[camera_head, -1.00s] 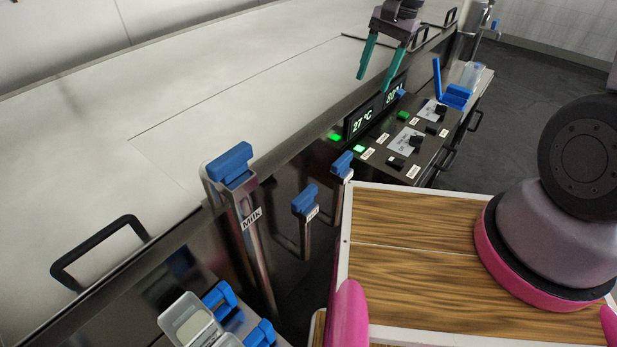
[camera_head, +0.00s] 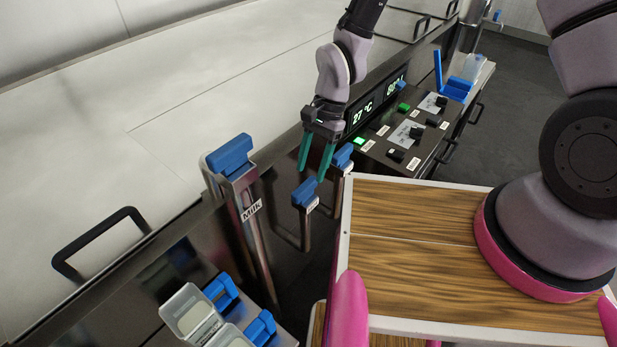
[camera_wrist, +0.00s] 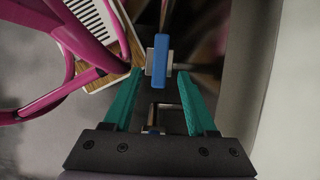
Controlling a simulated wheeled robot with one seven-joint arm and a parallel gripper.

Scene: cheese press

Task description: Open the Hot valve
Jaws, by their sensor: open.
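Two shorter valves with blue handles stand at the counter's front. The nearer one (camera_head: 305,193) and the farther one (camera_head: 342,158) carry labels too small to read, so I cannot tell which is Hot. My gripper (camera_head: 313,174) points down, open and empty, its teal fingertips just above and behind the nearer handle. In the wrist view my gripper (camera_wrist: 160,75) has one blue handle (camera_wrist: 161,55) lying between and just beyond the fingertips, apparently the nearer valve. I see no clear contact.
A taller valve marked Milk (camera_head: 230,157) stands to the left. A control panel (camera_head: 405,133) with displays and buttons lies behind on the right. A wood-topped surface (camera_head: 420,230) lies right of the valves. Clear containers with blue clips (camera_head: 188,312) sit at lower left.

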